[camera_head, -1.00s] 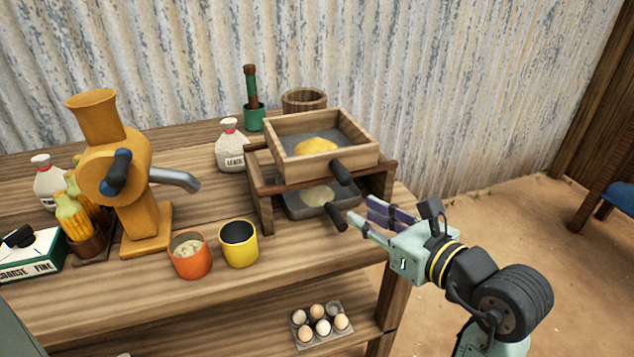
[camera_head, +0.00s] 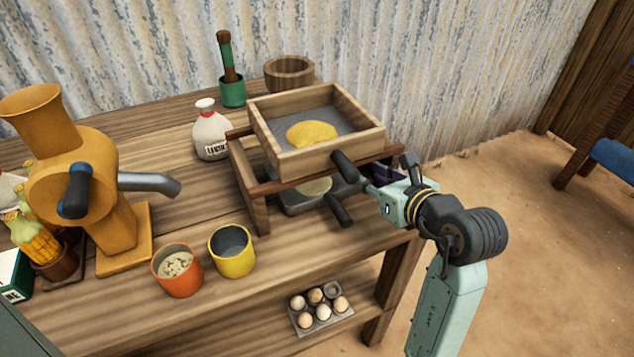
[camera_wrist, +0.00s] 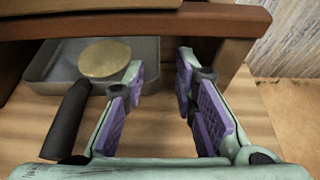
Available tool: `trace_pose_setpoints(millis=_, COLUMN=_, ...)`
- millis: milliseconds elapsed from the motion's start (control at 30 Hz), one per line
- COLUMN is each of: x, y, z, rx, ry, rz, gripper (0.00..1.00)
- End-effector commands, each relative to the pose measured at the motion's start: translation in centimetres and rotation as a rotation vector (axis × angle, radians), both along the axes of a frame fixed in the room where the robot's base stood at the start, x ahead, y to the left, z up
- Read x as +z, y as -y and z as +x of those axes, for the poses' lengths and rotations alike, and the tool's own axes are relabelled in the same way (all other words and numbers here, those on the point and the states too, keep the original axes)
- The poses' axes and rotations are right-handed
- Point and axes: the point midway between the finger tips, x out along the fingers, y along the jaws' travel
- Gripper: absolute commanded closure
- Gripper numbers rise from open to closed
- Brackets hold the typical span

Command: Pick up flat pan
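The flat pan (camera_head: 292,203) is a shallow grey metal pan with a black handle (camera_head: 339,210). It sits on the table under a wooden stand, with a pale yellow round patch in it. In the wrist view the pan (camera_wrist: 42,65) is at the upper left, its handle (camera_wrist: 70,120) pointing toward me, left of my fingers. My gripper (camera_wrist: 165,105) is open with purple pads, and nothing is between the fingers. In the head view my gripper (camera_head: 372,180) is at the right side of the stand, its fingertips partly hidden behind the upper box's handle.
A wooden sieve box (camera_head: 352,139) with yellow meal and a black handle (camera_head: 346,166) rests on the wooden stand (camera_head: 262,211) above the pan. Orange (camera_head: 180,284) and yellow (camera_head: 232,263) cups stand at front left. A yellow mill (camera_head: 90,170) stands farther left.

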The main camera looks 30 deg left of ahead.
Motion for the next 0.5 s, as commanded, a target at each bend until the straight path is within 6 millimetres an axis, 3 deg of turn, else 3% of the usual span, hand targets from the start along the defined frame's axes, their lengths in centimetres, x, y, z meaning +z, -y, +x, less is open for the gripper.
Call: trace_pose_setpoints(millis=500, x=-2.4, y=-4.2, z=3.0, rx=0.002, ry=-0.002, rz=-0.001, gripper=0.74)
